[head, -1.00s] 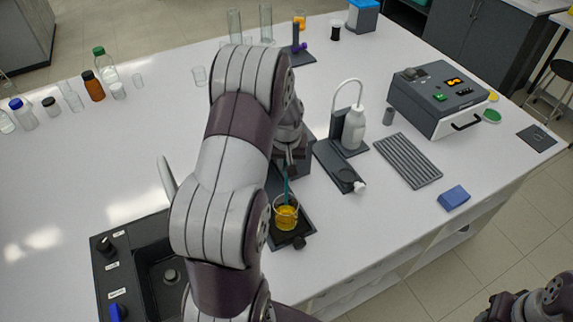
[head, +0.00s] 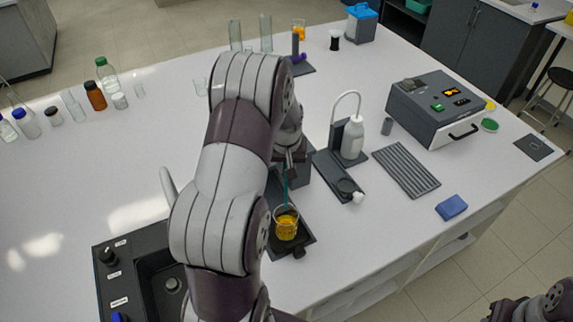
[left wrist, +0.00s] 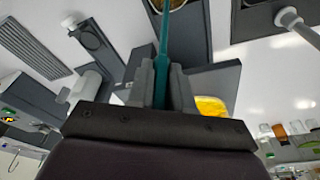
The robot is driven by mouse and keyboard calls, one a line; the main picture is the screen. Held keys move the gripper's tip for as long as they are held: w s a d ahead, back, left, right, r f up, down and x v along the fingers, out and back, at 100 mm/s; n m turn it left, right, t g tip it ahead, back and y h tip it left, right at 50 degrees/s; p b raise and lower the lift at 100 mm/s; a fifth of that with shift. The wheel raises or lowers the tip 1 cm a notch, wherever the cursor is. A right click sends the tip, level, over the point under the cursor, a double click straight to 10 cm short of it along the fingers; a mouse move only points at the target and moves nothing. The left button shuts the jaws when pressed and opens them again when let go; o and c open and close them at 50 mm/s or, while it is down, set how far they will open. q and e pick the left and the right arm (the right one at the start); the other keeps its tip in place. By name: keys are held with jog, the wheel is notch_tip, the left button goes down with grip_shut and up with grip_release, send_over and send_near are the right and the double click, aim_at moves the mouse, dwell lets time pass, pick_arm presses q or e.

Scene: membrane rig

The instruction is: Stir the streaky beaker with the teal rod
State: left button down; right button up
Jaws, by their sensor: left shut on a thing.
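My left gripper (head: 289,167) is shut on the teal rod (head: 286,189), which points down from the jaws. The rod also shows in the left wrist view (left wrist: 164,45), running from the fingers to a beaker at the top edge. This glass beaker (head: 286,226) holds yellow-orange liquid and stands on a dark plate (head: 303,247). The rod's lower end appears to reach into the beaker mouth; its tip is hidden. Streaks in the liquid are too small to tell. A yellow patch (left wrist: 212,106) beside the fingers in the left wrist view is partly hidden.
A white wash bottle (head: 353,139) on a dark stand, a ridged grey rack (head: 406,170) and a control box (head: 437,107) stand right of the beaker. A dark sink unit (head: 120,262) is at lower left. Several bottles line the left. A blue sponge (head: 451,207) lies at right.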

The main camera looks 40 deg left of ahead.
pick_arm(q)
jog(key=p+v, duration=0.2)
jog(key=v, duration=0.1)
jog(key=w+p+v, duration=0.1)
jog(key=p+v, duration=0.1)
jog(key=shift+a+r, duration=0.2)
jog(key=shift+a, duration=0.05)
jog(key=shift+f, duration=0.1)
